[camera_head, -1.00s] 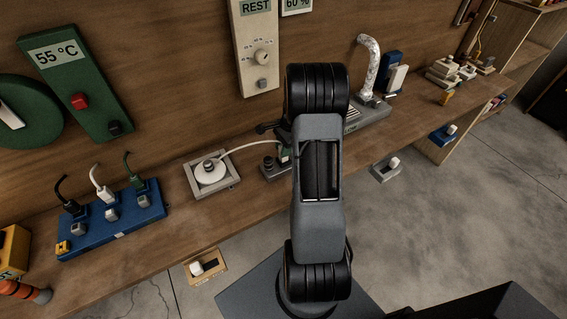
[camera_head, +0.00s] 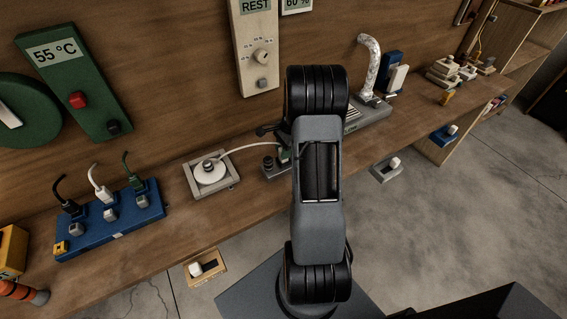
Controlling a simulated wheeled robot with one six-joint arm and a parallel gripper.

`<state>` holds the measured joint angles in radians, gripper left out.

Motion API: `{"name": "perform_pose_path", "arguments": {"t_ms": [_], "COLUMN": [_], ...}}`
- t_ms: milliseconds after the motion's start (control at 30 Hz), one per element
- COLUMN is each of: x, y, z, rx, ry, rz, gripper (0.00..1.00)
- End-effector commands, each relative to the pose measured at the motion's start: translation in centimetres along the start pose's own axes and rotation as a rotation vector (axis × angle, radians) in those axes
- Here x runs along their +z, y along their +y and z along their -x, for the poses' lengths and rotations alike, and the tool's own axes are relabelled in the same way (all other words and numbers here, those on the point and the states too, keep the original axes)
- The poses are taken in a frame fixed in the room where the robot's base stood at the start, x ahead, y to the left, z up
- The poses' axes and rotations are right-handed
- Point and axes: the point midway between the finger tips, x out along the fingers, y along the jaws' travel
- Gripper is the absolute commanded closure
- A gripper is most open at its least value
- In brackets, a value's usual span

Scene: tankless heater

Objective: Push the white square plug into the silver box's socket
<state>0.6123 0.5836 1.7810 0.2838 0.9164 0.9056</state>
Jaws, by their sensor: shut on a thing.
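My arm, seen from behind, covers the middle of the view, and my gripper is hidden behind it. A grey, silver-looking box (camera_head: 372,112) stands on the bench right of my arm, with a mottled white curved pipe (camera_head: 369,60) rising from it. Its left part is hidden by my arm, and I cannot make out its socket. I cannot surely pick out the white square plug. A white block (camera_head: 398,78) stands upright beside a blue one behind the box. A pale cable (camera_head: 250,146) runs from a white disc (camera_head: 210,171) in a square grey frame toward my arm.
A blue power strip (camera_head: 110,222) with several plugs sits at the bench's left. A green 55 °C panel (camera_head: 75,85) and a cream dial panel (camera_head: 261,50) are on the wall. Small grey pieces (camera_head: 448,72) lie at the bench's far right. Switches line the front edge.

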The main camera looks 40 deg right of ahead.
Motion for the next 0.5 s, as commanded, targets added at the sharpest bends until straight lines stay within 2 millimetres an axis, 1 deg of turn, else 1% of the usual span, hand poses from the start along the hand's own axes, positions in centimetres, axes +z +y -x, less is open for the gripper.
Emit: {"name": "perform_pose_path", "arguments": {"t_ms": [400, 433, 500], "x": [-0.08, -0.08, -0.08], "y": [-0.02, -0.01, -0.01], "z": [-0.3, -0.3, -0.3], "rx": [-0.001, -0.001, 0.0], "ry": [0.0, 0.0, 0.0], "rz": [0.0, 0.0, 0.0], "gripper": [0.99, 0.68, 0.61]}}
